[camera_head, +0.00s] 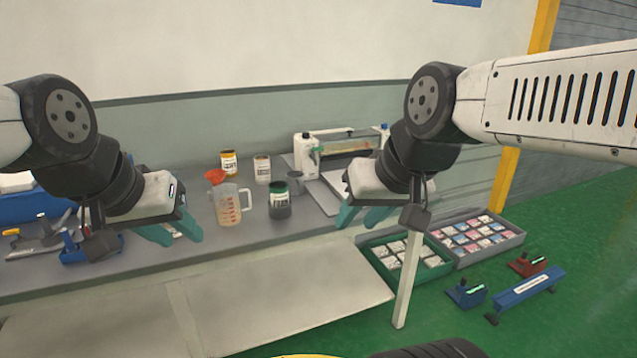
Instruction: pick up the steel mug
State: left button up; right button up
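A small grey cup (295,182), which looks like the steel mug, stands on the grey bench behind a dark jar with a green lid (279,203). The jar may hide part of it. My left gripper (174,234) has teal fingers spread apart and is over the bench, left of the clear measuring jug. It looks empty. My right gripper (361,216) is right of the cup, near the bench's front edge, apart from it. Its teal fingers are spread with nothing seen between them.
Two small tubs (229,162) (262,169) are behind. Blue trays and tools (40,233) are left. Crates (482,236) of packets stand right.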

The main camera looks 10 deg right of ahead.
aim_at(296, 185)
jog(key=l+z, duration=0.1)
jog(key=l, duration=0.15)
jog(key=i+l, duration=0.25)
jog(key=i, duration=0.2)
jog(key=i+l, duration=0.3)
jog(key=i, duration=0.15)
jog(key=i+l, duration=0.25)
jog(key=i, duration=0.2)
